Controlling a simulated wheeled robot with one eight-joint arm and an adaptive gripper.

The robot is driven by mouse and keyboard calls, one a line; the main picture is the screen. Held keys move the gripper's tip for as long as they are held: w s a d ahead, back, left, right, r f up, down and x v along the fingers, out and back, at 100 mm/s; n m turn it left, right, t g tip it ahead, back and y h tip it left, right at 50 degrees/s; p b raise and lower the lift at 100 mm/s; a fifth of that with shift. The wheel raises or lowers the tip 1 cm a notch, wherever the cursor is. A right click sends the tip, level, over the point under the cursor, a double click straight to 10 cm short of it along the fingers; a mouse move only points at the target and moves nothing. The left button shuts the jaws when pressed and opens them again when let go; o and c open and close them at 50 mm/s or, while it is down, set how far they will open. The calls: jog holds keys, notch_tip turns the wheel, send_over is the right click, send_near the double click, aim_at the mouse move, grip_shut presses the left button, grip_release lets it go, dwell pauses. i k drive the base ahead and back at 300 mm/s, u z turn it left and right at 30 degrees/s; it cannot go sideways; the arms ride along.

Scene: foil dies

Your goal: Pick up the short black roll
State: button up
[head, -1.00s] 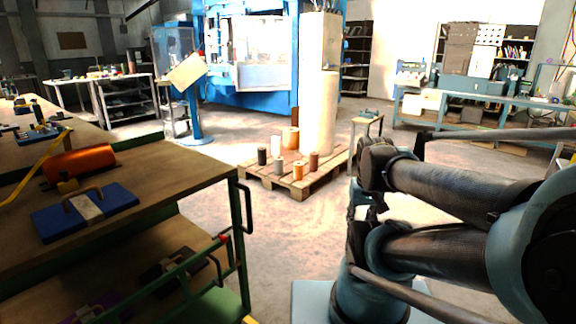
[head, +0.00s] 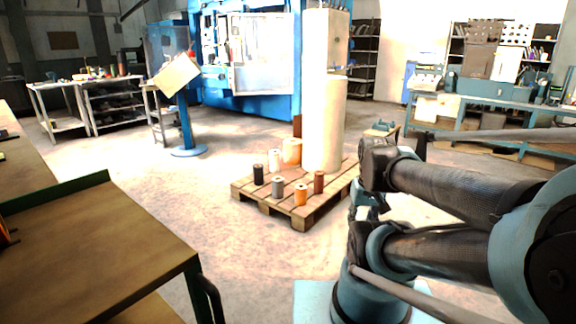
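The short black roll (head: 258,174) stands upright on a wooden pallet (head: 250,192) in the middle of the head view, at the pallet's left corner. A white roll (head: 274,160) and a grey roll (head: 278,186) stand close beside it. My arm fills the right side of the view, folded, and is apart from the pallet. The gripper's fingers cannot be made out.
An orange roll (head: 301,194), a brown roll (head: 319,182), a wider tan roll (head: 291,151) and tall cream rolls (head: 324,125) share the pallet. A green-edged workbench (head: 95,240) stands at the near left. Open floor lies between the bench and pallet.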

aim_at(258, 168)
jog(key=i, duration=2.5)
jog(key=u, duration=2.15)
jog(key=i, duration=0.85)
jog(key=z, duration=2.05)
